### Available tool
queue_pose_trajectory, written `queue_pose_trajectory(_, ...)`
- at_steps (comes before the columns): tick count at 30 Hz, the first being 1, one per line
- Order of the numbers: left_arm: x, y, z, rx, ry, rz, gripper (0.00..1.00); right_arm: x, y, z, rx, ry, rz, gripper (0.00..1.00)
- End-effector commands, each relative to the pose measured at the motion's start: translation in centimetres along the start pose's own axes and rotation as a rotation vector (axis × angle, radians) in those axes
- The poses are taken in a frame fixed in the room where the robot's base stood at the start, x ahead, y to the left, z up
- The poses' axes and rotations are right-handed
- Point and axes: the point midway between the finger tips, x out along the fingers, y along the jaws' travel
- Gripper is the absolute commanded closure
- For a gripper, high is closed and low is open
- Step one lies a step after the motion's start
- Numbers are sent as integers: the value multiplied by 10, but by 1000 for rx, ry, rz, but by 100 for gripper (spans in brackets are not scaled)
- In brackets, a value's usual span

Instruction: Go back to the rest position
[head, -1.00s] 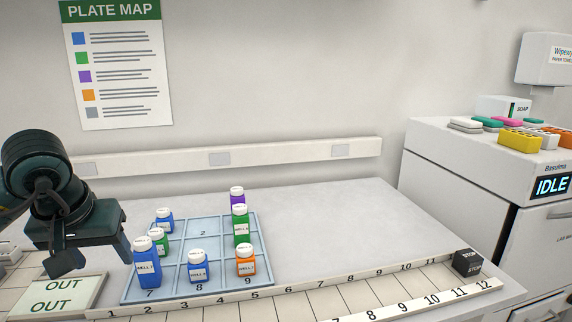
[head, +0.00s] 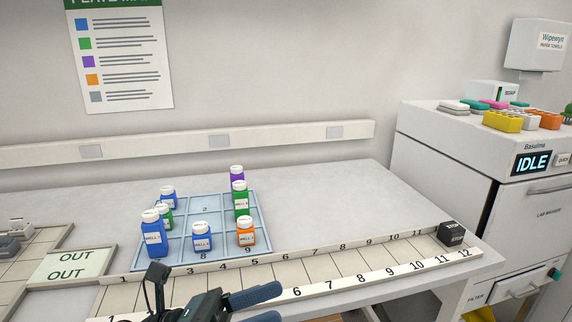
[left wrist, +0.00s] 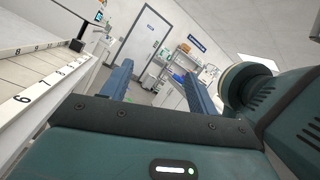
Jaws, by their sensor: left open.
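My left gripper (head: 274,303) is at the bottom edge of the head view, in front of the numbered rail, its blue fingers pointing right. In the left wrist view the two fingers (left wrist: 158,72) stand apart with nothing between them. My right gripper is not in view.
The pale blue grid tray (head: 221,264) holds several bottles, including a front-left blue bottle (head: 153,238), an orange bottle (head: 246,234) and a purple bottle (head: 237,176). The numbered rail (head: 345,264) ends at a black block (head: 451,234). The counter (head: 325,205) right of the tray is clear.

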Motion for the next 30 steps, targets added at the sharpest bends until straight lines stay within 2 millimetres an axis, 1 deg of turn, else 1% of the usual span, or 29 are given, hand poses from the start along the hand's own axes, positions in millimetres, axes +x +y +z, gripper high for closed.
queue_pose_trajectory(1, -9, 12, 0, -261, -163, 83, 40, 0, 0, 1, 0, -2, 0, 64)
queue_pose_trajectory(2, -16, 22, -1, -416, -260, 131, 40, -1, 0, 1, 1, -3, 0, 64)
queue_pose_trajectory(3, -30, 36, -5, -620, -388, 193, 40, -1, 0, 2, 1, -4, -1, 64)
queue_pose_trajectory(5, -55, 57, -21, -931, -586, 284, 40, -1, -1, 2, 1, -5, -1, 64)
queue_pose_trajectory(6, -74, 70, -38, -1136, -721, 340, 40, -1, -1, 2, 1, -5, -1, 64)
queue_pose_trajectory(7, -88, 78, -53, -1284, -823, 380, 40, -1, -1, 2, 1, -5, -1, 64)
queue_pose_trajectory(8, -102, 83, -69, -1414, -916, 416, 40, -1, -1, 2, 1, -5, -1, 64)
queue_pose_trajectory(9, -118, 87, -91, -1569, -1030, 456, 40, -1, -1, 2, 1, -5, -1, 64)
queue_pose_trajectory(11, -139, 89, -123, -1767, -1186, 509, 40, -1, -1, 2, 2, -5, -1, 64)
queue_pose_trajectory(12, -150, 87, -144, -1881, -1282, 538, 40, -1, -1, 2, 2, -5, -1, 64)
queue_pose_trajectory(14, -165, 81, -173, -2034, -1419, 578, 40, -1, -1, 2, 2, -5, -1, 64)
queue_pose_trajectory(15, -174, 75, -192, -2124, -1507, 603, 40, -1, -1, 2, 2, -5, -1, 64)
queue_pose_trajectory(17, -184, 64, -219, -2249, -1636, 636, 40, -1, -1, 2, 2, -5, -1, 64)
queue_pose_trajectory(18, -190, 56, -236, -2324, -1719, 656, 40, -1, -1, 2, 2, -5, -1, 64)
queue_pose_trajectory(19, -194, 49, -248, -2376, -1782, 670, 40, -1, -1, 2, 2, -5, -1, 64)
queue_pose_trajectory(20, -190, 47, -230, -2353, -1773, 676, 40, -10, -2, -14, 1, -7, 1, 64)
queue_pose_trajectory(21, -191, 46, -224, -2335, -1775, 692, 40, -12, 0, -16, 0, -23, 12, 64)
queue_pose_trajectory(27, -197, 41, -216, -2296, -1807, 758, 40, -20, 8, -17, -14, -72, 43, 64)
queue_pose_trajectory(30, -199, 41, -217, -2287, -1814, 773, 40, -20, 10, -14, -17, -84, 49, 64)
